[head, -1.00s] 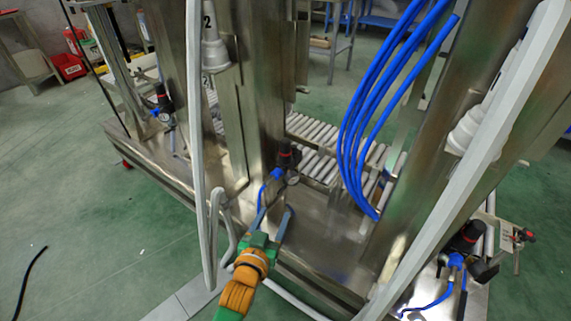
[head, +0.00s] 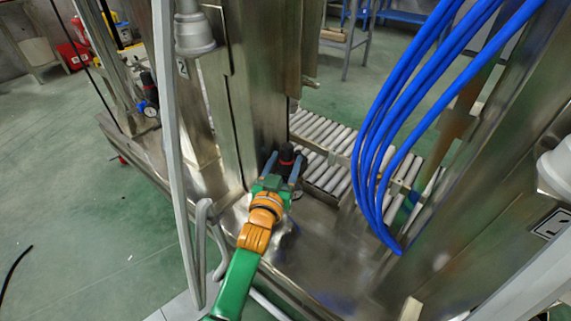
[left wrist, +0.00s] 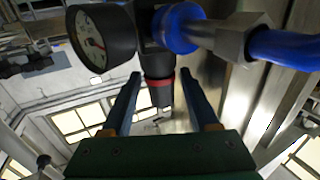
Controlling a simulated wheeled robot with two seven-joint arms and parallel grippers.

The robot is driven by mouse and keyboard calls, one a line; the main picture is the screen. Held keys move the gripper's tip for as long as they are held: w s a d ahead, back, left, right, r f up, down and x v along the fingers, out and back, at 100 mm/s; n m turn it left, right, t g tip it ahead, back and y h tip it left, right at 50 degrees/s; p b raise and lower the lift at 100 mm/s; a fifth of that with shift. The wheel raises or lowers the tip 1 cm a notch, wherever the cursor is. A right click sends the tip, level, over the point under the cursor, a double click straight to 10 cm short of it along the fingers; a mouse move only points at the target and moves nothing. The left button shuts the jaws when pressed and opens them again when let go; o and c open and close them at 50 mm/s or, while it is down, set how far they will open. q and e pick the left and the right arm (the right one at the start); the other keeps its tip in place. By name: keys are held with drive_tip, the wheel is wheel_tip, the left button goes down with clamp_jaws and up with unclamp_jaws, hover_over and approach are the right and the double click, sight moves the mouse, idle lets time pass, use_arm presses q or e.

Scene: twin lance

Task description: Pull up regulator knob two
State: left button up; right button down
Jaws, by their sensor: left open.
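A regulator with a black knob and a red ring (head: 287,155) stands at the foot of the middle steel column. My left gripper (head: 283,160) is at this knob, open, with one blue finger on each side of it. In the left wrist view, the black knob (left wrist: 161,93) lies between the tips of the two fingers (left wrist: 161,90), with visible gaps on both sides. Its white-faced gauge (left wrist: 100,40) and blue hose fitting (left wrist: 180,27) are just beyond the fingers. In the head view, the gripper hides the regulator's lower part. My right gripper is out of view.
Another regulator (head: 149,95) stands further left on the steel frame. A bundle of blue hoses (head: 385,130) hangs to the right. A roller conveyor (head: 325,150) lies behind the knob. A pale bent pipe (head: 172,150) rises left of my arm.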

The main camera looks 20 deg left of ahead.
use_arm(q)
drive_tip(key=shift+w, duration=0.1)
clamp_jaws()
idle(1.4)
